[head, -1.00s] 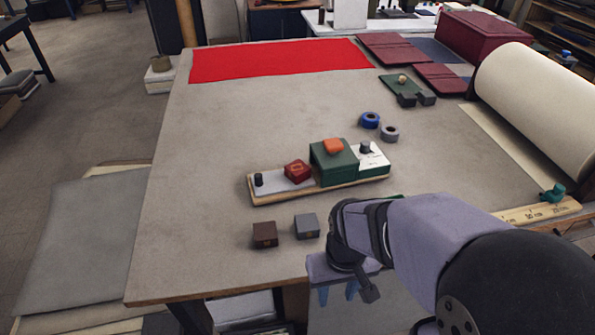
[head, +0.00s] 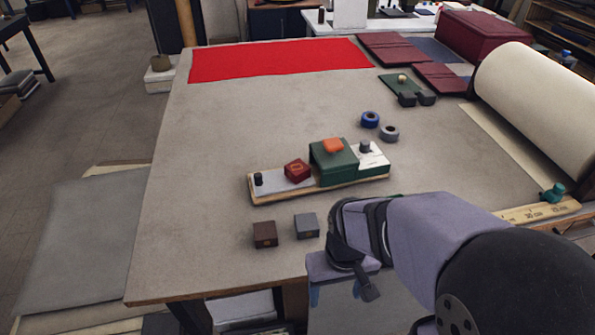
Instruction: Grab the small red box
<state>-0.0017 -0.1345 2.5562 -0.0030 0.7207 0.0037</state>
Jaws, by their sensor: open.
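The small red box (head: 297,169) sits tilted-looking on the pale left part of a wooden board (head: 320,194) on the table. It stands between a small black knob (head: 259,179) and a larger green box (head: 333,164). My gripper (head: 335,296) is at the table's front edge, in front of and to the right of the red box, well apart from it. Its blue fingers point down, apart and empty. The arm hides part of the table behind it.
A brown block (head: 264,234) and a grey block (head: 306,225) lie between the board and the front edge. An orange piece (head: 333,146) sits on the green box. The table's left side is clear.

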